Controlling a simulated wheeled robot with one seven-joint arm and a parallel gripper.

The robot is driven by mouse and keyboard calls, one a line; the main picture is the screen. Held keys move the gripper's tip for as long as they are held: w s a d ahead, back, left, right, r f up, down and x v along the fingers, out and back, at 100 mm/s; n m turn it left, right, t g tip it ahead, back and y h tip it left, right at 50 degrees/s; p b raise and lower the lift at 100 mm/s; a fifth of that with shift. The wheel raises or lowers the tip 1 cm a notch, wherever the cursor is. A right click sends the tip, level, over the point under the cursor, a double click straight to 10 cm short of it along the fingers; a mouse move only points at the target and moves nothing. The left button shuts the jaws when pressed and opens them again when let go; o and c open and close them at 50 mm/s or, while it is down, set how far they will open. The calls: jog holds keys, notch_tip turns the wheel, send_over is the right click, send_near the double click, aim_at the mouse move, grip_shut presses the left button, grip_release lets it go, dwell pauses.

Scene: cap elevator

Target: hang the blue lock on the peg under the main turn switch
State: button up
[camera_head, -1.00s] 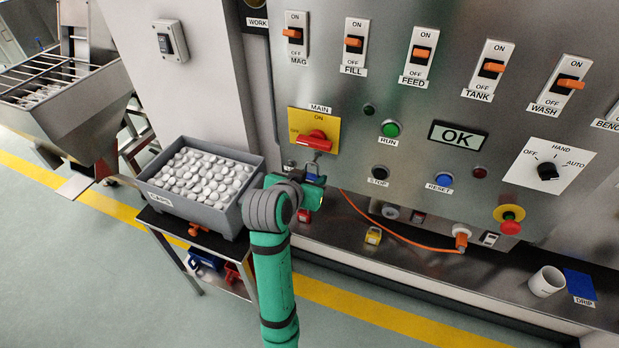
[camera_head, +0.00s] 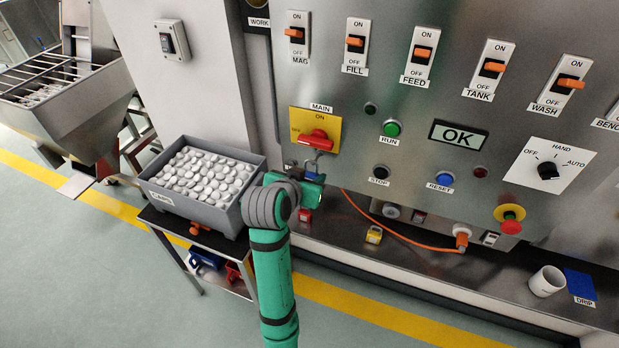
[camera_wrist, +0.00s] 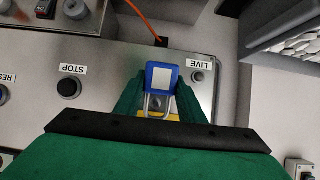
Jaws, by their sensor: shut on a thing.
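The main turn switch (camera_head: 316,140) has a red handle on a yellow plate, upper middle of the head view. My gripper (camera_head: 314,187) is just below it, close to the panel. In the wrist view my gripper (camera_wrist: 160,98) is shut on the blue lock (camera_wrist: 162,76), its body between the green fingers. The lock's metal shackle (camera_wrist: 158,104) points down in this inverted picture, toward the yellow switch plate (camera_wrist: 172,118), of which only an edge shows. I cannot make out the peg clearly, nor whether the shackle touches it.
A grey bin of caps (camera_head: 205,180) stands left of my arm. A red lock (camera_head: 305,215) and a yellow lock (camera_head: 374,235) are on the ledge below. An orange cable (camera_head: 385,232) runs to the right. A white cup (camera_head: 546,281) stands farther right.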

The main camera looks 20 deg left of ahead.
jog(key=shift+w, duration=0.7)
jog(key=shift+w+a, duration=0.1)
jog(key=shift+a, duration=0.1)
jog(key=shift+d, duration=0.3)
jog(key=shift+a, duration=0.25)
dwell(0.3)
jog(key=shift+w+d+f, duration=0.15)
jog(key=shift+w, duration=0.1)
jog(key=shift+w+f, duration=0.1)
jog(key=shift+w+d+f, duration=0.1)
jog(key=shift+w+d, duration=0.1)
jog(key=shift+d, duration=0.05)
jog(key=shift+s+a, duration=0.1)
jog(key=shift+a, duration=0.1)
dwell(0.4)
